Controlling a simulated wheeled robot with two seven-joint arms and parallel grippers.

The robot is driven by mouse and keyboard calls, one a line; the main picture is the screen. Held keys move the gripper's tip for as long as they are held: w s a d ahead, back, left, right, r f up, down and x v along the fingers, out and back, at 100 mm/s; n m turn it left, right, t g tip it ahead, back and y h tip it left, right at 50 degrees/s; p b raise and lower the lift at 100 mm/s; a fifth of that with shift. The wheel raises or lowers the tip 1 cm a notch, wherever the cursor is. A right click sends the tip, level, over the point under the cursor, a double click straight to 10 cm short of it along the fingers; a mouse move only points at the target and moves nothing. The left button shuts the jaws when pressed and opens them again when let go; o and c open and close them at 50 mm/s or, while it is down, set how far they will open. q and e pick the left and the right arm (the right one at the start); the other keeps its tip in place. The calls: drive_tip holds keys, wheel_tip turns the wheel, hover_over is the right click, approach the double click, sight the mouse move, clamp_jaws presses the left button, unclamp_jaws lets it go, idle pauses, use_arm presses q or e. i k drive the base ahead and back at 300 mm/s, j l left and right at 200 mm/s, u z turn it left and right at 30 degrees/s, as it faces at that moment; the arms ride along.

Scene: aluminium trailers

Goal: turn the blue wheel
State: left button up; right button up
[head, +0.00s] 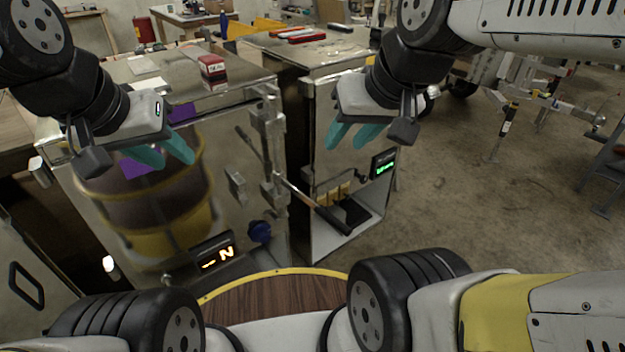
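The blue wheel (260,231) is a small dark-blue round knob low on the front of a shiny metal cabinet, just right of a lit orange display (214,254). My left gripper (174,161) has teal fingers set apart with nothing between them. It is above and to the left of the wheel, in front of the cabinet's upper part. My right gripper (347,146) also has its teal fingers apart and empty, above and to the right of the wheel. Neither gripper touches the wheel, and nothing covers it.
A long dark-gripped lever (318,207) sticks out to the right above the wheel. The metal cabinet (236,110) has latches on its front edge. A second metal unit (330,165) with a green display stands to the right. The floor (480,190) at right is open.

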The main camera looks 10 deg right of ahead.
sight(260, 232)
drive_tip(key=l+u, duration=0.2)
drive_tip(key=l, duration=0.3)
drive_tip(key=k+l+u, duration=0.1)
drive_tip(key=l+u, duration=0.15)
drive_tip(key=l, duration=0.25)
drive_tip(key=k+l+u, duration=0.2)
drive_tip(key=l, duration=0.3)
drive_tip(key=l+u, duration=0.25)
drive_tip(key=l, duration=0.25)
drive_tip(key=k, duration=0.65)
